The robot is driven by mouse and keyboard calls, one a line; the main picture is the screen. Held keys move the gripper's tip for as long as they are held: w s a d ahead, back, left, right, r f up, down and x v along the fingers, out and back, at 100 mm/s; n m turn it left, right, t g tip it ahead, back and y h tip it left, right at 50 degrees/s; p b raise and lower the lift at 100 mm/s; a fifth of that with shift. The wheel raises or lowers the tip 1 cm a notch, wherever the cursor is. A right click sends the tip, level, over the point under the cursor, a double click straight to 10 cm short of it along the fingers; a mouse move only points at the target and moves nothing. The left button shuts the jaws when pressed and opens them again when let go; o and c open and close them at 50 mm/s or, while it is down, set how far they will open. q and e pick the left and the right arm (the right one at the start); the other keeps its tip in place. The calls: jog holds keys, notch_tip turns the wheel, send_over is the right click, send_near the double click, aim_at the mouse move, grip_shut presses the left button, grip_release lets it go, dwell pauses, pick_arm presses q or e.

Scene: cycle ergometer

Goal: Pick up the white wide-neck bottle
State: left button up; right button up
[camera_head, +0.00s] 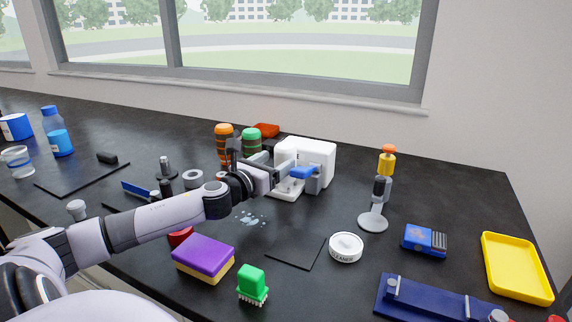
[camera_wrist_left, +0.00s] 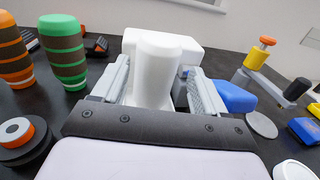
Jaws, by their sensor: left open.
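A smooth white upright body (camera_wrist_left: 155,68), which looks like the white wide-neck bottle, stands between my left gripper's fingers in the left wrist view. Its lower end is hidden behind my gripper's body. My left gripper (camera_wrist_left: 159,75) is open, with one finger on each side of it; I cannot tell whether either finger touches. In the head view my left gripper (camera_head: 288,181) reaches to the front of a white machine (camera_head: 318,152), and the bottle is hard to tell apart from this machine. My right gripper is not in view.
Orange (camera_head: 224,140) and green (camera_head: 251,138) tumblers stand left of the machine. A blue part (camera_wrist_left: 236,97) is close to the right finger. A stand with a yellow and orange top (camera_head: 387,160), a white round tub (camera_head: 346,247) and a purple sponge (camera_head: 204,253) are around.

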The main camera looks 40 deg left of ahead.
pick_arm(q)
jog(key=shift+w+a+p, duration=0.2)
jog(key=shift+w+p, duration=0.05)
jog(key=shift+w, duration=0.65)
jog(key=shift+w+a+p, duration=0.2)
jog(key=shift+w+p, duration=0.05)
jog(key=shift+w, duration=0.65)
jog(key=shift+w+a+f, duration=0.1)
jog(key=shift+w+a, duration=0.05)
jog(key=shift+w, duration=0.75)
jog(key=c, duration=0.7)
jog(key=shift+c, duration=0.2)
notch_tip(320, 180, up, 15)
jog(key=p, duration=0.5)
notch_tip(320, 180, up, 5)
send_over(279, 158)
jog(key=w, duration=0.3)
jog(key=shift+s+a+b, duration=0.1)
jog(key=shift+a+b, duration=0.15)
jog(key=shift+b, duration=0.05)
